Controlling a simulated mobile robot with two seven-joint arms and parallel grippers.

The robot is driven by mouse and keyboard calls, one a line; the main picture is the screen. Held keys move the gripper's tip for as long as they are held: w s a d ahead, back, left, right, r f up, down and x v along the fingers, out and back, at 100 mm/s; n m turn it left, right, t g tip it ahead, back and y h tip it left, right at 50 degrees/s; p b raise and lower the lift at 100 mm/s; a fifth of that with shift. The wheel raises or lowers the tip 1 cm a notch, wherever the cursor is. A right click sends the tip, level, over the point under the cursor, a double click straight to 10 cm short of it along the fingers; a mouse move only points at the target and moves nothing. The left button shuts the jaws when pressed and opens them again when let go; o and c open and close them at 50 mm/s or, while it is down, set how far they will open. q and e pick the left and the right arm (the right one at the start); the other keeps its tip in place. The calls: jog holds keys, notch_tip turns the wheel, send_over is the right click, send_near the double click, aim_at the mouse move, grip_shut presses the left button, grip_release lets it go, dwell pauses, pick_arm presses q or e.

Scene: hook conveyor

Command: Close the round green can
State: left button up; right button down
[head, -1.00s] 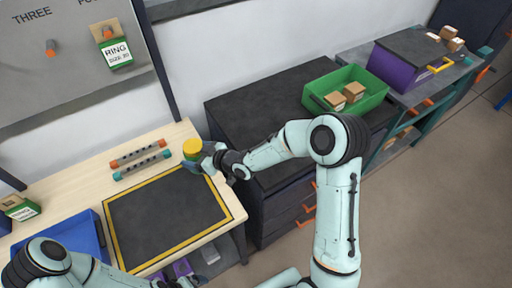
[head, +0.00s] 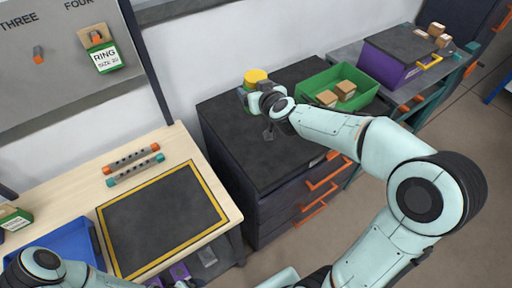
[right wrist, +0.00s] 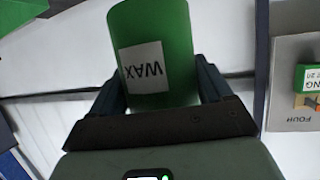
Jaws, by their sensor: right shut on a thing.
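The round green can (right wrist: 178,85) fills the space between my right fingers in the right wrist view. It carries a white label (right wrist: 145,63) reading WAX, which appears upside down there. In the head view its yellow top (head: 256,76) shows at the back left of the dark cabinet; most of its green side is hidden by my gripper. My right gripper (head: 257,98) is shut around the can's side. I cannot tell whether the can touches the cabinet top or hangs above it. My left arm shows at the lower left, its gripper out of the picture.
The dark cabinet (head: 265,150) has a clear top in front of the can. A mat with a yellow border (head: 160,222), two bars (head: 131,162) and a blue tray (head: 72,247) lie on the wooden table.

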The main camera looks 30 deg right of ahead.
jog(key=shift+r, duration=0.1)
notch_tip(320, 180, down, 4)
jog(key=shift+f+b, duration=0.1)
jog(key=shift+b, duration=0.35)
pick_arm(q)
jog(key=s+f+g+b, duration=0.1)
jog(key=s+f+b, duration=0.4)
jog(key=s+f, duration=0.2)
jog(key=shift+f, duration=0.5)
pick_arm(e)
notch_tip(320, 180, down, 12)
jog(key=shift+r, duration=0.25)
pick_arm(q)
jog(key=shift+s, duration=0.1)
jog(key=shift+s+f+b, duration=0.3)
jog(key=shift+f+b, duration=0.2)
jog(key=shift+b, duration=0.05)
pick_arm(e)
jog(key=shift+f, duration=2.15)
pick_arm(q)
jog(key=shift+f, duration=0.15)
pick_arm(e)
jog(key=shift+f, duration=0.1)
